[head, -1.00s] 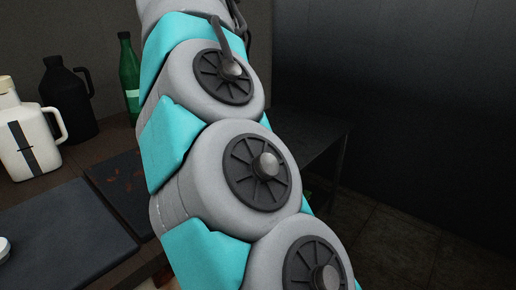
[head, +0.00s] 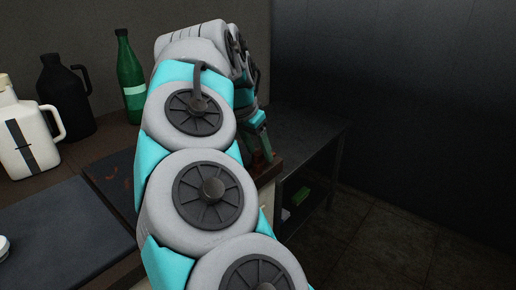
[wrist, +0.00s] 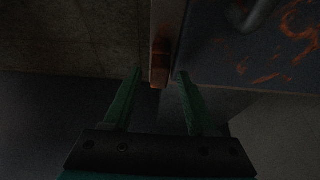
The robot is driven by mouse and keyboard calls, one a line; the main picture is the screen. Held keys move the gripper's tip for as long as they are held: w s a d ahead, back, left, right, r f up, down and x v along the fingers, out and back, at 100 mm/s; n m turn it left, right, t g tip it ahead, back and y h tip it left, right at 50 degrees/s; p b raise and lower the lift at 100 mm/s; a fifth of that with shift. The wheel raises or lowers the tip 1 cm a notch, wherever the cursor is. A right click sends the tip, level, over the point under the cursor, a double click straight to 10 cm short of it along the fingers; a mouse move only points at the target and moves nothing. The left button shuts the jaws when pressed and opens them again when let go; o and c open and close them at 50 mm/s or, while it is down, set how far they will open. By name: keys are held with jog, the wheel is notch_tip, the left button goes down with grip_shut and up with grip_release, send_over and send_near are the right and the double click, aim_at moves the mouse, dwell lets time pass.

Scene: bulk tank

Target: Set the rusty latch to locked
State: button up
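In the wrist view, a narrow reddish-brown rusty bar (wrist: 160,62), which looks like the latch, points down beside a dark rust-stained panel (wrist: 285,55). My gripper (wrist: 159,76) is open, with one green finger on each side of the bar's lower end. The bar's tip shows between the fingertips, and a gap shows on both sides. I cannot tell how deep the bar sits between the fingers. In the head view my arm covers the latch. The green fingers show only partly, behind the arm near the counter's corner.
A grey curved handle (wrist: 262,12) is on the panel. On the counter (head: 113,143) stand a white jug (head: 22,135), a black jug (head: 66,100) and a green bottle (head: 131,75), left of my arm. A low dark shelf table (head: 325,150) stands right; floor beyond is clear.

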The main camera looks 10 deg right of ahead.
grip_shut()
jog(key=shift+f+n+b, duration=0.15)
jog(key=shift+n+b, duration=0.15)
jog(key=shift+b, duration=0.1)
jog(key=shift+a+f+n+y+b, duration=0.15)
jog(key=shift+n+y+b, duration=0.25)
jog(key=shift+n+b, duration=0.55)
jog(key=n+y+b, duration=0.1)
jog(key=n+b, duration=0.1)
jog(key=n+t+b, duration=0.1)
jog(key=n+b, duration=0.1)
jog(key=n, duration=0.1)
jog(key=shift+y, duration=0.4)
jog(key=n+y+b, duration=0.1)
jog(key=n, duration=0.1)
jog(key=n+b, duration=0.2)
jog(key=shift+n+t+y, duration=0.35)
jog(key=shift+t+y, duration=0.05)
jog(key=n, duration=0.1)
jog(key=n+y+b, duration=0.1)
jog(key=n, duration=0.3)
jog(key=shift+r+g+y, duration=0.25)
jog(key=shift+g+y, duration=0.05)
jog(key=shift+y, duration=0.1)
grip_release()
